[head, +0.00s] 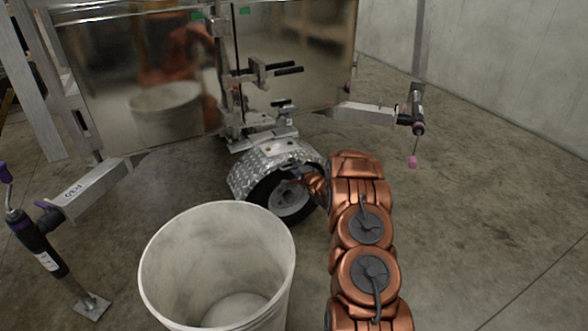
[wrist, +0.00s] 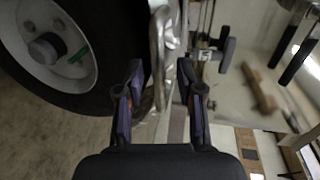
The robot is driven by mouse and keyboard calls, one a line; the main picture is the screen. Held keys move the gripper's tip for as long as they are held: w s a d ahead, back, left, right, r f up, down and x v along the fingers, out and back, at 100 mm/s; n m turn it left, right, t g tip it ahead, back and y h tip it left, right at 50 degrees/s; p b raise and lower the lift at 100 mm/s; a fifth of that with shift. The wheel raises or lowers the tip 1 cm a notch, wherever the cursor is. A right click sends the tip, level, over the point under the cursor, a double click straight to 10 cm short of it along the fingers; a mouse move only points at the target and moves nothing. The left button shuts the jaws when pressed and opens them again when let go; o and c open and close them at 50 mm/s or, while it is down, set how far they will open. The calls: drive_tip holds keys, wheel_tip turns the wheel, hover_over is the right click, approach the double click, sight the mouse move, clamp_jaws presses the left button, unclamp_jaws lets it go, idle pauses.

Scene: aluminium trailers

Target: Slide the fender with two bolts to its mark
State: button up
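The silver diamond-plate fender (head: 262,168) sits over the trailer's wheel (head: 290,203) in the head view. In the wrist view, a shiny bent metal edge, which looks like the fender (wrist: 158,45), runs beside the tyre (wrist: 105,50). My gripper (wrist: 160,80) has its two dark fingers apart, with that edge showing between them. I cannot tell whether either finger touches it. In the head view my copper arm reaches to the right side of the wheel, and the fingers are mostly hidden there. I cannot make out the two bolts or the mark.
A large white bucket (head: 150,255) stands in front of the wheel, left of my arm. Jack legs stand at left (head: 45,255) and right (head: 417,125). A clamp bracket (head: 262,72) sits above the fender on the shiny trailer wall. Floor at right is clear.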

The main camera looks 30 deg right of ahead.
drive_tip(key=shift+w, duration=0.15)
clamp_jaws()
idle(0.7)
